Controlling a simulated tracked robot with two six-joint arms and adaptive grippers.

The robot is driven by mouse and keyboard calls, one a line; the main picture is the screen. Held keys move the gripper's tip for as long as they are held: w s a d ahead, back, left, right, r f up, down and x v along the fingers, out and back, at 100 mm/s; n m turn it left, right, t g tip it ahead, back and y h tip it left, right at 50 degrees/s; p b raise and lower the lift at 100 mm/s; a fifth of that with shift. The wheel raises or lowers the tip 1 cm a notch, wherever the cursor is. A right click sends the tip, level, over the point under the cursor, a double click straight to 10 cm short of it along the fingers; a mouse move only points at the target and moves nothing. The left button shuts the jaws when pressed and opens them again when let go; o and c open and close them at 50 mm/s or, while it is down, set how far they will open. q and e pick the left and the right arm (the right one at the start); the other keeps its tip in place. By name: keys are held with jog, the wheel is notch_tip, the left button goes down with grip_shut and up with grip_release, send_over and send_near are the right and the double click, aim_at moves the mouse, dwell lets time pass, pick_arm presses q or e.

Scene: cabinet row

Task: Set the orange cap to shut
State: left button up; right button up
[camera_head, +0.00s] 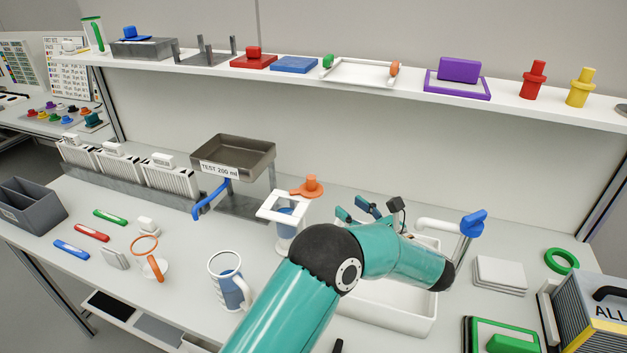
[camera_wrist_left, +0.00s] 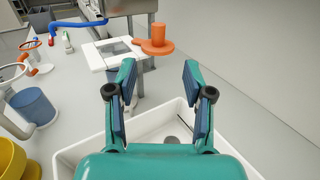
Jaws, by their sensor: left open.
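The orange cap (camera_head: 311,187), a round flange with a knob on top, sits at the back right corner of a white square frame (camera_head: 270,207) on a stand. The frame's opening shows uncovered, with the cap beside it. In the left wrist view the orange cap (camera_wrist_left: 157,42) is straight ahead, beyond the fingertips, and the white frame (camera_wrist_left: 96,58) is to its left. My left gripper (camera_head: 356,209) is open and empty above the white basin, to the right of the cap and apart from it. Its spread fingers (camera_wrist_left: 158,75) show in the left wrist view. My right gripper is not in view.
Below my left gripper is the white basin (camera_head: 425,318), with a blue-handled tap (camera_head: 473,222) at its right. A tray stand with a blue spout (camera_head: 205,200) is left of the cap. A blue-and-white mug (camera_head: 226,280) stands in front. A loaded shelf (camera_head: 400,85) runs above.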

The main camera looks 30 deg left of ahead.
aim_at(314, 181)
pick_arm(q)
jog(key=p+x, duration=0.3)
jog(key=x, duration=1.2)
jog(key=shift+a, duration=0.35)
jog(key=shift+c, duration=0.4)
grip_shut()
jog(key=shift+a, duration=0.1)
